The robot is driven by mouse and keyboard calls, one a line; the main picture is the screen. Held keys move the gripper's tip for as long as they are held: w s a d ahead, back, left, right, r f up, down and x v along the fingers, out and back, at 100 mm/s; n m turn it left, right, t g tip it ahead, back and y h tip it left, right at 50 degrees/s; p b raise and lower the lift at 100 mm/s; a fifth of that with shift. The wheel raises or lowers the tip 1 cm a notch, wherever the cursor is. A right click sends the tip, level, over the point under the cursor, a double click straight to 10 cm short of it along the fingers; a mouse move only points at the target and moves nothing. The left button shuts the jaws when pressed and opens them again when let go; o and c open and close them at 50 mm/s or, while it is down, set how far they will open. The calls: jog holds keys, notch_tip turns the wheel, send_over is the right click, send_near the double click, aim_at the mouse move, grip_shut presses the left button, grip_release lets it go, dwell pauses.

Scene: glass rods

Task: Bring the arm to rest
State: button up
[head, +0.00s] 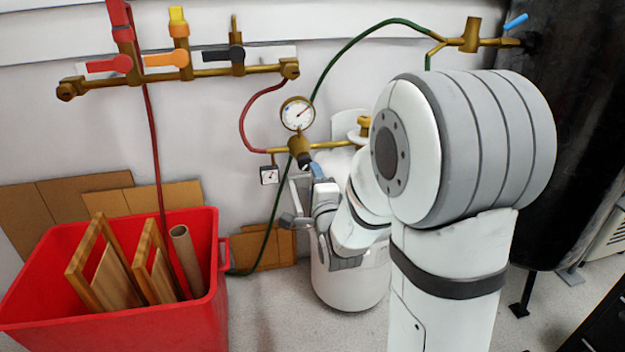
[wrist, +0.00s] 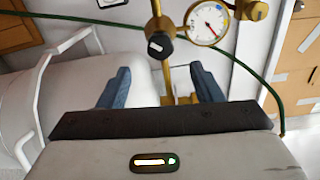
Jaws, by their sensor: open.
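My gripper (wrist: 161,80) shows in the wrist view with its two blue fingers apart and nothing held between them. Brass fittings and a black knob (wrist: 159,46) appear beyond and between the fingers. In the head view my gripper (head: 315,170) is small and partly hidden, in front of the white cylinder's top and just below the brass gauge fitting. My white and grey arm (head: 455,150) is bent and fills the right middle of the head view. I cannot tell whether the fingers touch the fitting.
A round gauge (head: 298,113) sits on the brass fitting of the white cylinder (head: 350,287), with red and green hoses. A brass valve manifold (head: 200,72) is on the wall. A red bin (head: 110,325) with wooden pieces stands left. A dark tank (head: 575,150) stands right.

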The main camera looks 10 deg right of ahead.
jog(key=shift+r, duration=0.1)
jog(key=s+r+n+g+p, duration=0.3)
jog(key=s+r+n+p, duration=0.1)
jog(key=r+p, duration=0.45)
jog(key=s+r+n+g+p, duration=0.35)
jog(key=r+p, duration=0.35)
jog(key=p, duration=0.3)
jog(key=s+r+n+g+p, duration=0.9)
jog(key=s+r+n+p, duration=0.2)
jog(key=s+r+p, duration=0.8)
jog(key=shift+s+r+p, duration=0.2)
jog(key=shift+s+p, duration=0.25)
jog(key=shift+a, duration=0.1)
